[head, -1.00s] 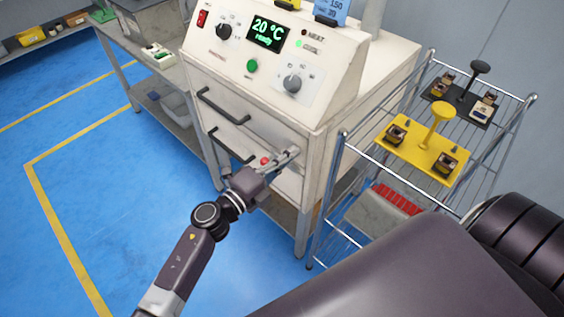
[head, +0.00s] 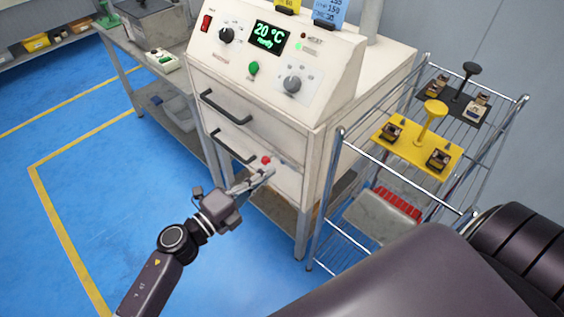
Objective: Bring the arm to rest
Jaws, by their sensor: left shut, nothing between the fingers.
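My left arm reaches in from the lower left of the head view. Its gripper (head: 266,173) is shut and empty, in front of the lower drawer front of the white machine (head: 330,90). The fingertips appear just below a small red knob (head: 266,160) on that front; I cannot tell whether they touch it. Both drawers, with the dark upper handle (head: 224,107) and the dark lower handle (head: 234,146), look closed. My right gripper is out of view.
A wire rack (head: 340,190) on the right holds a yellow plate (head: 415,150) and a black plate (head: 455,102) with small coil parts. A grey workbench (head: 130,48) stands at the upper left. The blue floor (head: 90,200) at the left is clear.

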